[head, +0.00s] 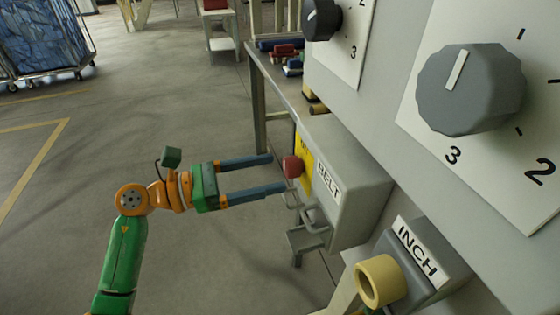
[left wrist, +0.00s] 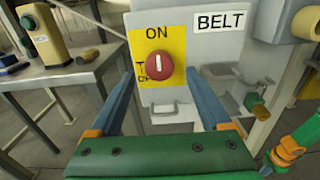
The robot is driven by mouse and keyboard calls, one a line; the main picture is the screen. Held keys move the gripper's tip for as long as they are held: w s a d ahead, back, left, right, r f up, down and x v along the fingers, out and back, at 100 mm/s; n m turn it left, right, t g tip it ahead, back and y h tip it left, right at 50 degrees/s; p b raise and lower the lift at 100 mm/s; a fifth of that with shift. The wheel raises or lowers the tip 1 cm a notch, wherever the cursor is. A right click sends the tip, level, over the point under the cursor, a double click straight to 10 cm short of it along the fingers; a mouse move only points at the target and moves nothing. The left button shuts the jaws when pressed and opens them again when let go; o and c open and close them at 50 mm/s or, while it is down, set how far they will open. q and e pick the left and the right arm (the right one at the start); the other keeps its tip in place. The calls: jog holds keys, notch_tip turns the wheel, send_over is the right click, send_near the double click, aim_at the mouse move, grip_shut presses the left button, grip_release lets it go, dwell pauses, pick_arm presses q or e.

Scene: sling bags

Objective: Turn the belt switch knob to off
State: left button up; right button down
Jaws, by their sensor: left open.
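The belt switch is a red round knob (head: 292,167) on a yellow plate on the side of a grey box (head: 358,190) labelled BELT. In the left wrist view the knob (left wrist: 152,69) has a white bar standing upright, pointing towards the word ON; the lettering below left is partly hidden. My left gripper (head: 277,174) is open, its two blue fingers reaching towards the knob from the left. In the left wrist view the fingertips (left wrist: 146,76) lie to either side of the knob; contact is not clear. My right gripper does not show clearly.
A yellow ring-shaped INCH button (head: 378,283) is below right. A metal handle (left wrist: 164,108) projects below the knob. A metal table (left wrist: 60,75) stands to the left. Open floor lies left of my arm.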

aim_at(285, 170)
pick_arm(q)
jog(key=x, duration=0.3)
jog(key=shift+r, duration=0.1)
jog(key=shift+w+d, duration=0.15)
jog(key=shift+d, duration=0.15)
grip_shut()
